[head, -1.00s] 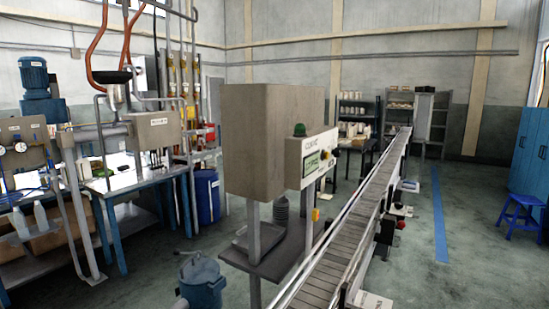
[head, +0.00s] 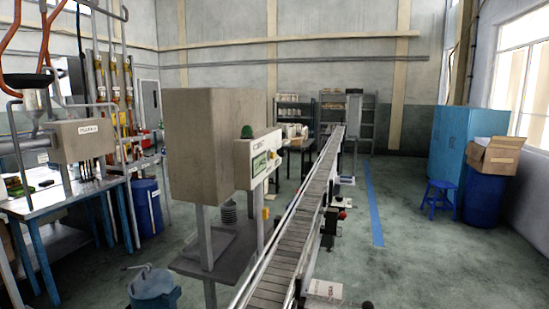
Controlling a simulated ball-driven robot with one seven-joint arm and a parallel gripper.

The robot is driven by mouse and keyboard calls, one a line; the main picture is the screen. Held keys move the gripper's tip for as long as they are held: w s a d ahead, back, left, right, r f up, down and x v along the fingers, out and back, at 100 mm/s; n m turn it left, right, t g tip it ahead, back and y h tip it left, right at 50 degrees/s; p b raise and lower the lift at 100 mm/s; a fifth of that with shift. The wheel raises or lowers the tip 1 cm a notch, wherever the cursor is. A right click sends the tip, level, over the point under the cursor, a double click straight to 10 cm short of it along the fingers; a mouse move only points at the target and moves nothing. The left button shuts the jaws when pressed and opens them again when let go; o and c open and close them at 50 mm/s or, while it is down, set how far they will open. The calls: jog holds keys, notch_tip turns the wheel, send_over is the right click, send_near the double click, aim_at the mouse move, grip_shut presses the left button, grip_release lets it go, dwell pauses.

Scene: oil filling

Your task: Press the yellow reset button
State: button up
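A grey-beige machine (head: 212,148) stands left of the conveyor, with a pale control panel (head: 241,160) on its right side. The panel carries a green screen (head: 259,163) and, beside it, small controls with a yellowish one (head: 272,157) among them. A small yellow piece (head: 265,213) sits lower down, near the post by the conveyor. At this size I cannot tell which yellow part is the reset button. My gripper is not in view.
The conveyor (head: 290,235) runs from the front centre to the back. A grey-blue bucket (head: 154,291) stands at the front left. A blue stool (head: 438,197), blue barrel (head: 484,200) and open cardboard box (head: 496,155) are at right. The right floor is mostly clear.

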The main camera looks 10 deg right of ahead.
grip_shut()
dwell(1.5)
